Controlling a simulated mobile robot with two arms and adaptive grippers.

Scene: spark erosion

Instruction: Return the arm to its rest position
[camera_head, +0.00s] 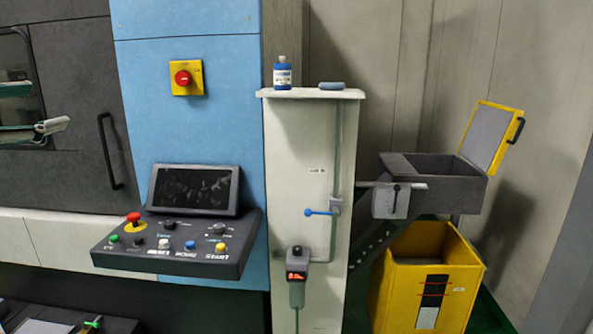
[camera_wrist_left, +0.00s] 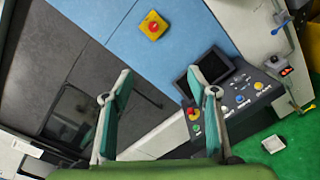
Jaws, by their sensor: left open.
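My left gripper (camera_head: 48,106) shows at the left edge of the head view, in front of the dark machine door (camera_head: 75,110). Its teal-padded fingers are apart and nothing is between them. In the left wrist view the two fingers (camera_wrist_left: 160,72) also stand wide apart and empty, with the machine front behind them. Most of my left arm is outside the head view. My right gripper is in neither view.
The control panel (camera_head: 180,250) juts out from the blue machine front, right of my left gripper. A pale pillar (camera_head: 290,150) carries a blue bottle (camera_head: 283,76). A yellow bin (camera_head: 465,270) stands at right below a dark open box (camera_head: 430,180). Green floor shows.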

